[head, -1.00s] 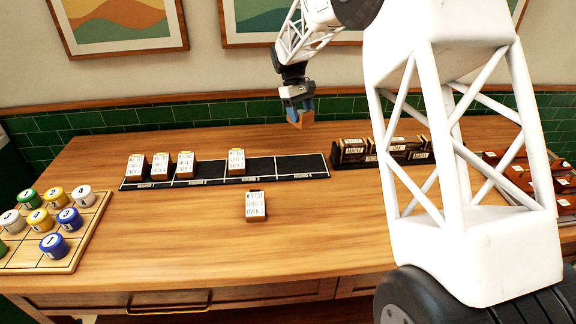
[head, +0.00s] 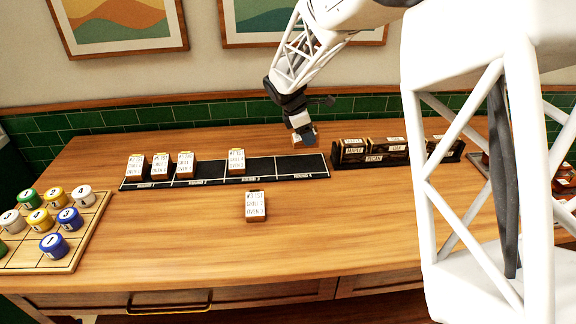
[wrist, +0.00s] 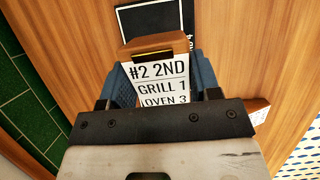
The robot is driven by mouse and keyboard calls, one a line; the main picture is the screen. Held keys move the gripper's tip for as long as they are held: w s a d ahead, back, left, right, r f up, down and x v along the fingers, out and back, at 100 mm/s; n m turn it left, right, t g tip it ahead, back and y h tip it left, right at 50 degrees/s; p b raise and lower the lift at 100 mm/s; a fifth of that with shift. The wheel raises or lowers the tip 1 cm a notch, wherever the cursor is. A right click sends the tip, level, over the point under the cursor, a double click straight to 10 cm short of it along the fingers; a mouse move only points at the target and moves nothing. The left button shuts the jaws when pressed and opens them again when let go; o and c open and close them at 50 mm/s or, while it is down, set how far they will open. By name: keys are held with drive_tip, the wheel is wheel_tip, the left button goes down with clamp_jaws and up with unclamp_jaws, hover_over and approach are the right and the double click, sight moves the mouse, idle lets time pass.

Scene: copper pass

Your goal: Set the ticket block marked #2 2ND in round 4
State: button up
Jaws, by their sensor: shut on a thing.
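My gripper (wrist: 155,95) is shut on a ticket block (wrist: 158,68), brown with a white face reading "#2 2ND, GRILL 1, OVEN 3". In the head view my gripper (head: 303,132) holds it above the far side of the black rail's right end. The rail (head: 303,168) has several sections; its rightmost, round 4, is empty. The rail's dark end also shows in the wrist view (wrist: 142,20), beyond the block. Two blocks (head: 136,167) stand in the leftmost section, and one (head: 185,165) and another (head: 236,162) in the two middle sections.
Another ticket block (head: 256,206) lies on the table in front of the rail. A dark rack with labelled blocks (head: 372,152) stands right of the rail. A wooden board with coloured numbered pieces (head: 55,262) is at left. The front middle table is mostly clear.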

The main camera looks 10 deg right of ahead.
drive_tip(key=s+a+f+n+t+y, duration=0.2)
drive_tip(key=s+n, duration=0.4)
drive_tip(key=n, duration=0.2)
drive_tip(key=s+a+f+n+t+y, duration=0.1)
drive_tip(key=s+f+n+t+y, duration=0.1)
drive_tip(key=s+n, duration=0.5)
drive_tip(key=shift+a+f+n+y, duration=0.2)
drive_tip(key=shift+a+n+y, duration=0.15)
drive_tip(key=shift+n, duration=0.95)
drive_tip(key=shift+s, duration=0.15)
drive_tip(key=w, duration=0.5)
drive_tip(key=w+a+f, duration=0.1)
drive_tip(key=w, duration=0.4)
drive_tip(key=w+a, duration=0.1)
drive_tip(key=w, duration=0.4)
drive_tip(key=shift+f, duration=0.2)
drive_tip(key=shift+w, duration=0.1)
drive_tip(key=shift+w, duration=0.25)
drive_tip(key=shift+w+f, duration=0.15)
drive_tip(key=shift+f, duration=1.65)
